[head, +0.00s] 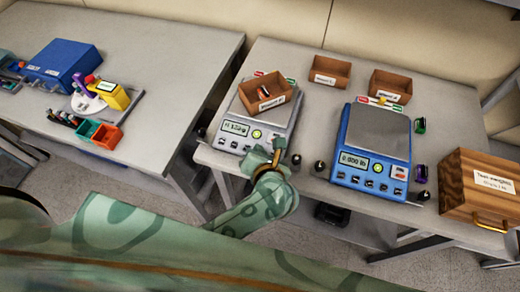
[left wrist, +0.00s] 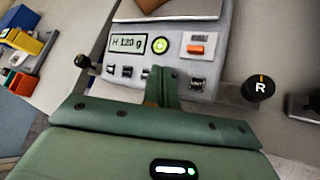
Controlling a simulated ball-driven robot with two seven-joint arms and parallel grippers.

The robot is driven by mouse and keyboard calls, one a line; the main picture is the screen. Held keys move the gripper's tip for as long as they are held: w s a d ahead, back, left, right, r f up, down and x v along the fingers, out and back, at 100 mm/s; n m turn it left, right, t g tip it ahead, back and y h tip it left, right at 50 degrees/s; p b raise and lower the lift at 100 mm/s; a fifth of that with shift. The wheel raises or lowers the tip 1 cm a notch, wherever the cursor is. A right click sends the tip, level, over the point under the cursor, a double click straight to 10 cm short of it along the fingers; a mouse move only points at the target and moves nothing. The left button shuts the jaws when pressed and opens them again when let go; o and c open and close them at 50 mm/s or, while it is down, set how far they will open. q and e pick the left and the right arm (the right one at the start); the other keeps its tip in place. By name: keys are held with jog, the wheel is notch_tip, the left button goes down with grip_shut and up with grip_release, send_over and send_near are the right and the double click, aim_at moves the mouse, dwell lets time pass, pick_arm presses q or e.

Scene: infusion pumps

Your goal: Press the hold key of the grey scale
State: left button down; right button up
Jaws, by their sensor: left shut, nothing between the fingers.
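The grey scale (head: 236,145) stands at the front left of the right table, with a brown open box (head: 267,97) on its pan. In the left wrist view its front panel (left wrist: 168,32) shows a display (left wrist: 129,43) that seems to read "H 120 g", a lit round yellow-green button (left wrist: 160,46), an orange switch (left wrist: 197,49) and a row of dark keys (left wrist: 127,72). My left gripper (head: 276,156) is shut and empty. Its fingertips (left wrist: 160,76) are over the key row, hiding part of it; I cannot tell whether they touch. My right gripper is out of view.
A blue scale (head: 372,150) stands right of the grey one. Small dark knobs (head: 319,167), one marked R in the left wrist view (left wrist: 260,87), stand near the front edge. A wooden box (head: 478,190) is far right. Another table (head: 165,60) stands left across a gap.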

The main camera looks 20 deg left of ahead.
pick_arm(q)
jog(key=r+p, duration=0.2)
jog(key=s+r+p, duration=0.1)
jog(key=r+p, duration=0.1)
jog(key=shift+s+r+p, duration=0.15)
jog(key=shift+r+p, duration=0.15)
jog(key=shift+r, duration=0.1)
dwell(0.4)
dwell(0.4)
